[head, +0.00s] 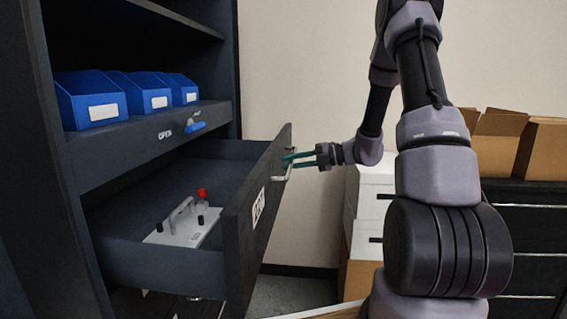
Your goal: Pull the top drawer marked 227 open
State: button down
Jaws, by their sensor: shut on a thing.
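The top drawer (230,230) is dark and stands well out from the dark cabinet. Its front carries a white label (258,207) seen at a steep angle, so I cannot read the number. A bar handle (288,166) is on the drawer's front, on its far half. My gripper (294,157) is at this handle and shut on it, with teal fingers reaching from the right. Inside the drawer lies a pale grey plate (185,228) with a grey handle, black knobs and a red knob (201,195).
Several blue bins (92,101) stand on the shelf above. A blue lever (195,127) sits on the shelf's front edge beside the word OPEN. Cardboard boxes (497,140) stand on a dark drawer unit at right. White boxes (369,205) are stacked behind my arm.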

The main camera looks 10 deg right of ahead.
jog(key=shift+d, duration=0.1)
jog(key=c, duration=0.8)
grip_release()
jog(key=shift+c, duration=0.2)
jog(key=v, duration=1)
jog(key=shift+s+d, duration=0.15)
jog(key=shift+d, duration=0.25)
jog(key=shift+r, duration=0.1)
jog(key=s+a+r+n+g+h, duration=0.2)
jog(key=s+a+r+n+h, duration=0.15)
jog(key=s+n, duration=0.4)
jog(key=s+a+r+n+g+h, duration=0.25)
jog(key=s+a+r+n, duration=0.2)
jog(key=n, duration=0.55)
jog(key=s+r+n+t+h, duration=0.3)
jog(key=s+n, duration=0.2)
jog(key=n, duration=0.4)
jog(key=s+d+r+n+t+h, duration=0.1)
jog(key=s+r+n+t+h, duration=0.2)
jog(key=n, duration=0.6)
jog(key=s+r, duration=0.1)
jog(key=s, duration=0.1)
jog(key=shift+s+h, duration=0.4)
